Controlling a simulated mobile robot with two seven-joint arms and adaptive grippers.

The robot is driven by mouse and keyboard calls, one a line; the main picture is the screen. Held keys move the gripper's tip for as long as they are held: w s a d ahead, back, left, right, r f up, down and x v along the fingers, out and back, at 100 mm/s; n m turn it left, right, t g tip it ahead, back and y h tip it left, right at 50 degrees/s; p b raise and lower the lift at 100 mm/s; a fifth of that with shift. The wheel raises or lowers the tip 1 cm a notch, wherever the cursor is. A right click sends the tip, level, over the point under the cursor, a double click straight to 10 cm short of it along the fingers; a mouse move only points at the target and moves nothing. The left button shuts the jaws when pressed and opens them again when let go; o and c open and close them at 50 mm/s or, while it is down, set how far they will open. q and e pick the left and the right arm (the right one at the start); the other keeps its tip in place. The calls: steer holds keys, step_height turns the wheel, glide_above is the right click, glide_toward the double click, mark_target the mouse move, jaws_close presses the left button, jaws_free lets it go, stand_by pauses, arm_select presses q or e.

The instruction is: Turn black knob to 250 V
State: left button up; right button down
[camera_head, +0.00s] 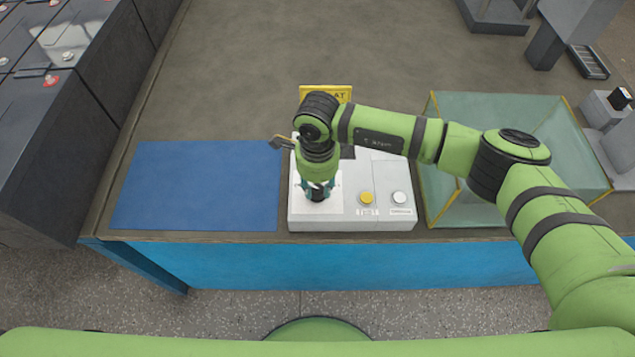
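A light grey control box (338,219) sits near the front edge of the table. On its top are a yellow button (367,198) and a white button (399,197) on the right. My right gripper (318,196) points down over the white dial plate (334,206) on the left part of the box. A dark round thing, probably the black knob, shows at the fingertips. The wrist and fingers hide most of it and the scale, so I cannot tell the setting or whether the fingers grip it. My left gripper is not in view.
A blue mat (200,186) lies left of the box. A clear case with yellow edges (431,200) stands close on the right. A yellow sign (340,94) is behind the box, partly hidden by my arm. The back of the table is mostly clear.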

stand_by(0.3)
steer(key=shift+f+m+b, duration=0.15)
steer(key=shift+m+b, duration=0.65)
steer(key=shift+m, duration=0.1)
steer(key=m+b, duration=0.2)
steer(key=m, duration=0.1)
steer(key=m+b, duration=0.3)
steer(key=m, duration=0.1)
steer(key=shift+m+b, duration=0.75)
steer(key=shift+m, duration=0.75)
steer(key=c, duration=0.9)
jaws_free()
